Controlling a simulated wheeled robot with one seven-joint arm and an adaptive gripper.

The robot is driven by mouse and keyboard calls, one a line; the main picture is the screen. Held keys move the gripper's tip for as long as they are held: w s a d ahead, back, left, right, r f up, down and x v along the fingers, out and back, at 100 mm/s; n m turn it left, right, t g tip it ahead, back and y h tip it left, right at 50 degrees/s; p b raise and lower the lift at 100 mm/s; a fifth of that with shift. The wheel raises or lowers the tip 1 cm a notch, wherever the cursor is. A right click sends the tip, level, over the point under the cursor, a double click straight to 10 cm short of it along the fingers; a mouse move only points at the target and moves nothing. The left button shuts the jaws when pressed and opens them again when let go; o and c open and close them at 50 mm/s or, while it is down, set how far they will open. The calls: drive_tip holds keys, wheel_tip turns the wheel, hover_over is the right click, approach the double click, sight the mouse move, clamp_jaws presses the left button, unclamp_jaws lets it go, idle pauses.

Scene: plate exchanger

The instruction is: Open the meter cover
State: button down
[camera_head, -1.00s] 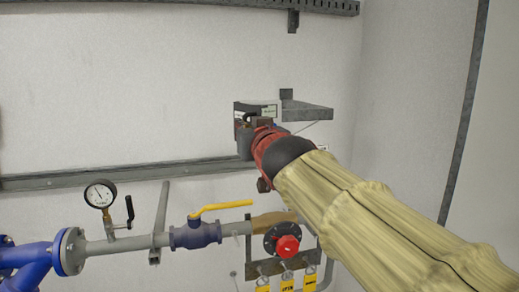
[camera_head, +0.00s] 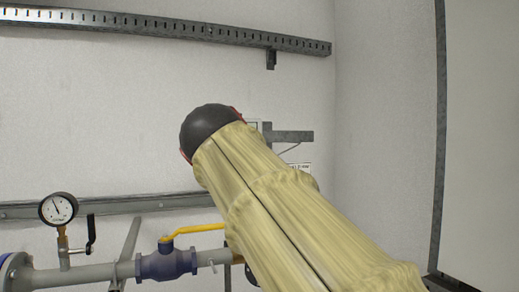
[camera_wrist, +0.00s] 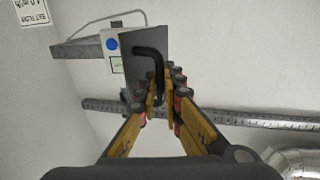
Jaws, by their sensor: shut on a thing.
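In the wrist view my gripper (camera_wrist: 160,82) is shut on a black bent handle (camera_wrist: 150,53). The handle stands out from a dark grey plate, the meter cover (camera_wrist: 133,42). Part of a white meter face (camera_wrist: 110,62) with a blue round mark shows to the left of the cover in that view. The cover looks set at an angle to this face, but how far it has swung I cannot tell. In the head view my arm and dark wrist (camera_head: 210,125) hide the gripper, the cover and most of the meter.
A grey bracket (camera_head: 290,136) projects from the wall just right of my wrist. A slotted metal rail (camera_head: 150,27) runs above, and another rail (camera_head: 120,206) below. A pressure gauge (camera_head: 58,209) and a blue valve (camera_head: 165,263) with a yellow lever (camera_head: 195,230) sit lower left.

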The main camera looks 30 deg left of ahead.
drive_tip(key=a+m+t+h, duration=0.1)
drive_tip(key=s+a+m+h, duration=0.1)
drive_tip(key=h, duration=0.1)
drive_tip(key=a+m+t+h, duration=0.1)
drive_tip(key=shift+s+f+t, duration=0.25)
drive_tip(key=shift+s+t, duration=0.05)
drive_tip(key=shift+s, duration=0.05)
idle(0.4)
drive_tip(key=shift+f, duration=0.1)
drive_tip(key=c, duration=2.1)
unclamp_jaws()
drive_tip(key=shift+s+a, duration=0.1)
drive_tip(key=shift+s, duration=0.1)
drive_tip(key=shift+o, duration=0.9)
drive_tip(key=shift+r, duration=0.2)
drive_tip(key=shift+d, duration=0.2)
